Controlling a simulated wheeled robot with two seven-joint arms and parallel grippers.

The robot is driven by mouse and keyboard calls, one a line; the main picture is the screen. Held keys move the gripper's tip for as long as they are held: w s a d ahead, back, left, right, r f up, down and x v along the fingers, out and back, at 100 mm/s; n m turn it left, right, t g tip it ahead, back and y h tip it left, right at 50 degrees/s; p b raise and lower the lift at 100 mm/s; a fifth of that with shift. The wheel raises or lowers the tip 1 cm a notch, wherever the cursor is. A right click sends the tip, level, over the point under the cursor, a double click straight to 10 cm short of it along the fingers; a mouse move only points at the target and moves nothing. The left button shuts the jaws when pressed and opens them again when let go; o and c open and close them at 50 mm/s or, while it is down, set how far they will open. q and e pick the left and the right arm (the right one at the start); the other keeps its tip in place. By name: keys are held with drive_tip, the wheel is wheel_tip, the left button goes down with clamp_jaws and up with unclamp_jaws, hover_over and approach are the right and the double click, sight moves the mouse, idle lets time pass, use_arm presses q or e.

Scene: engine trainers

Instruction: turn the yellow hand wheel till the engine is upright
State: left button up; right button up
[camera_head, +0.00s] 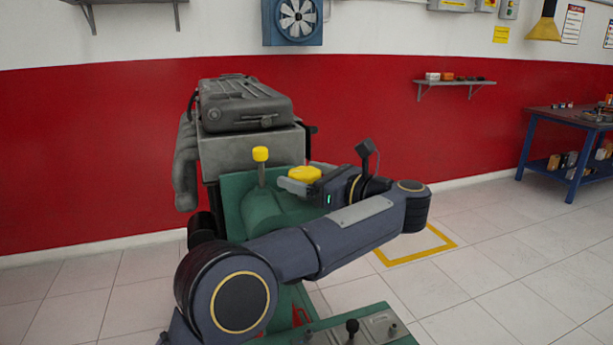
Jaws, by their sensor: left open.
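The grey engine (250,145) is held on a green stand (235,205), with its ribbed dark cover on top and close to level. A yellow rounded part (304,173), which looks like part of the hand wheel, shows just behind my left gripper (297,187). The rest of the wheel is hidden, so its shape and angle cannot be told. My left gripper is open, its fingers pointing left beside the yellow part; I cannot tell whether they touch it. My right gripper is out of view.
A yellow-topped post (261,154) stands left of the gripper, close to the engine. A control panel (372,329) with black knobs is at the bottom. A blue workbench (545,142) stands far right.

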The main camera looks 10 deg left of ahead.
use_arm(q)
drive_tip(key=v, duration=0.8)
